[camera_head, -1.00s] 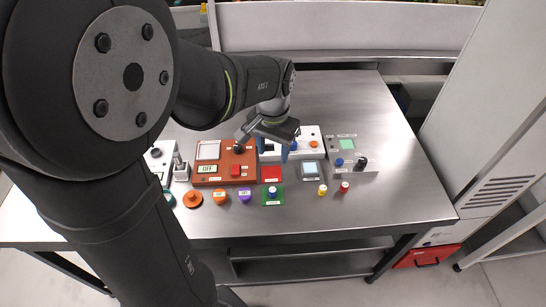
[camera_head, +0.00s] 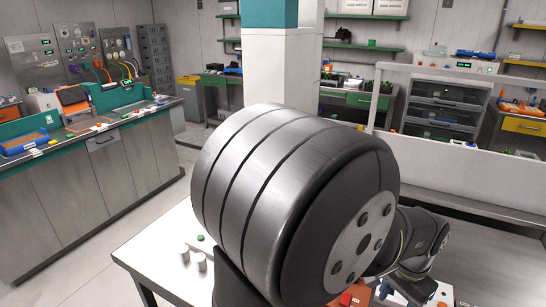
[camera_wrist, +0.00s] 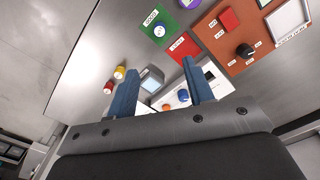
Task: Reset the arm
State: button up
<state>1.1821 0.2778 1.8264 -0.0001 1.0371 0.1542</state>
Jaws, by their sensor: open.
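My gripper (camera_wrist: 161,70) shows in the wrist view with its two blue fingers spread wide and nothing between them. It hangs over the table (camera_wrist: 110,40) near a white panel (camera_wrist: 172,98) with an orange and a blue button. In the head view my gripper (camera_head: 405,291) is at the lower right, partly cut off by the frame edge. My arm (camera_head: 290,200) fills the middle of the head view and hides much of the table behind it.
An orange panel (camera_wrist: 258,47) with a black knob and a green plate (camera_wrist: 163,28) lie close by. Red and yellow buttons (camera_wrist: 114,80) stand left of the fingers. A long counter (camera_head: 90,190) stands at the left, shelves (camera_head: 440,110) at the back right. The floor between is clear.

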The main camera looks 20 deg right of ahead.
notch_tip(320, 180, down, 7)
jog(key=shift+f, duration=0.2)
jog(key=shift+r, duration=0.2)
notch_tip(320, 180, up, 11)
notch_tip(320, 180, down, 19)
jog(key=shift+a+f, duration=0.1)
notch_tip(320, 180, up, 4)
jog(key=shift+r, duration=0.35)
dwell(0.6)
dwell(0.4)
